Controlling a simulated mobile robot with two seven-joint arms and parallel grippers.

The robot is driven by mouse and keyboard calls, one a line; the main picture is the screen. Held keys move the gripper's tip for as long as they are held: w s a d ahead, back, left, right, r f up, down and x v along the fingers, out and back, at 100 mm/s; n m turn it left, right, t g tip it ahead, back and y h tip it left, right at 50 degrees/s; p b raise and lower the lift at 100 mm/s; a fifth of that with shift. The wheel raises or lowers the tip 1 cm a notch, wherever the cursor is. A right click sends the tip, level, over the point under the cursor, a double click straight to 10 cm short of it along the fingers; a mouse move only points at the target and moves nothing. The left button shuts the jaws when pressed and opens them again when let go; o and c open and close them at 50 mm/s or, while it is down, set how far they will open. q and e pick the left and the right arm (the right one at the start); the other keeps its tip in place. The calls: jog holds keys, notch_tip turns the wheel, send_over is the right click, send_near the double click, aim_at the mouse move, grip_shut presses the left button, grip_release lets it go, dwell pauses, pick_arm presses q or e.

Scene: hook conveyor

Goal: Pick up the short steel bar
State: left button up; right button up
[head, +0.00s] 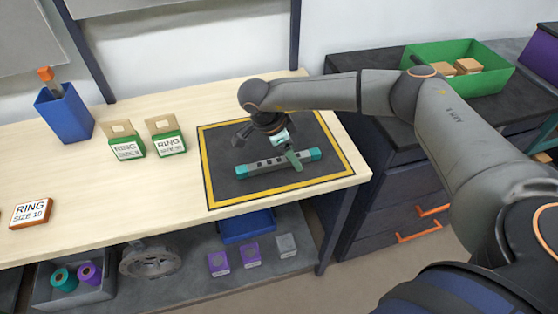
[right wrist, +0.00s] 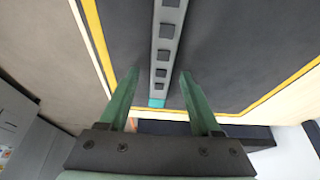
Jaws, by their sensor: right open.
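The short steel bar (head: 262,168) is grey with dark square marks along it and teal ends. It lies on the dark mat with a yellow border (head: 225,189) on the wooden table. My right gripper (head: 288,152) is over the bar, pointing down, with one green finger showing across its right part. In the right wrist view the bar (right wrist: 165,45) runs between the two green fingers of the open gripper (right wrist: 160,74), with a gap on each side. Its near teal end (right wrist: 157,102) shows between them. My left gripper is not in view.
Two tagged ring boxes (head: 126,145) (head: 166,139) and a blue cup (head: 65,114) stand left of the mat. A ring size plate (head: 31,213) lies at the far left. A green crate (head: 487,55) with wooden blocks sits on the dark cabinet to the right.

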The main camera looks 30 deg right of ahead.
grip_shut()
dwell(0.5)
dwell(0.3)
